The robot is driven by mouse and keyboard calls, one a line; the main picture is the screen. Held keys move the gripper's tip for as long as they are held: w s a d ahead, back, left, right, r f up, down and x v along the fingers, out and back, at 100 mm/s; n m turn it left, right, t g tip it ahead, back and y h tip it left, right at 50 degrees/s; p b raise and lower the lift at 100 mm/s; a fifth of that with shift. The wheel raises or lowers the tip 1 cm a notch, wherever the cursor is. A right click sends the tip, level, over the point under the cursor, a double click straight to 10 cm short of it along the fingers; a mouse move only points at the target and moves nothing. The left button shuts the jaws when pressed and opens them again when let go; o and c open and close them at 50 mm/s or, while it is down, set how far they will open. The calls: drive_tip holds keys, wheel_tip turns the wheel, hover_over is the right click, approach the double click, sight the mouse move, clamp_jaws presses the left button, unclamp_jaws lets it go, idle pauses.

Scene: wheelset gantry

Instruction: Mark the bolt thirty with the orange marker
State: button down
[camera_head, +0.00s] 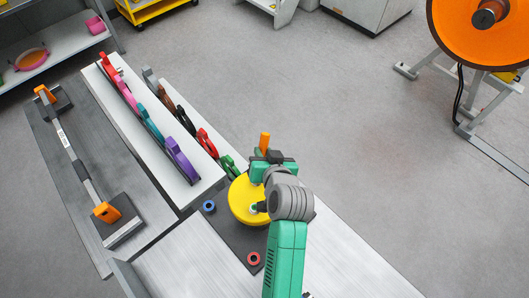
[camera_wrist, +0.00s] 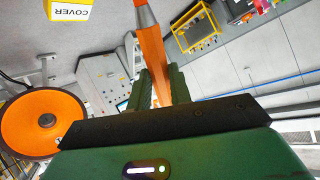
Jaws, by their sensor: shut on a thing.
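My gripper (camera_head: 272,158) is raised over the front bench, and in the wrist view its green fingers (camera_wrist: 160,90) are closed around the orange marker (camera_wrist: 152,48). The marker has a grey tip end pointing away from the fingers. In the head view the orange marker (camera_head: 265,140) sticks up above the gripper. An orange wheel disc (camera_head: 468,28) with a dark hub stands on a grey stand at the upper right, well apart from the gripper. The same disc (camera_wrist: 42,125) shows at left in the wrist view. No bolt numbered thirty can be made out.
A yellow round piece (camera_head: 243,202), a blue ring (camera_head: 209,206) and a red ring (camera_head: 254,258) lie on a dark mat beneath my arm. A white rack (camera_head: 160,160) holds several coloured tools. Open floor lies right of the bench.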

drive_tip(key=shift+f+b, duration=0.4)
drive_tip(key=shift+f, duration=0.2)
idle(0.3)
drive_tip(key=shift+w+a, duration=0.2)
drive_tip(key=shift+w, duration=0.1)
drive_tip(key=shift+w+a, duration=0.2)
drive_tip(key=shift+w, duration=0.1)
drive_tip(key=shift+s+d, duration=0.1)
drive_tip(key=shift+d, duration=0.05)
idle(0.3)
drive_tip(key=shift+s+d+f, duration=0.1)
drive_tip(key=shift+s, duration=0.15)
drive_tip(key=shift+s, duration=0.1)
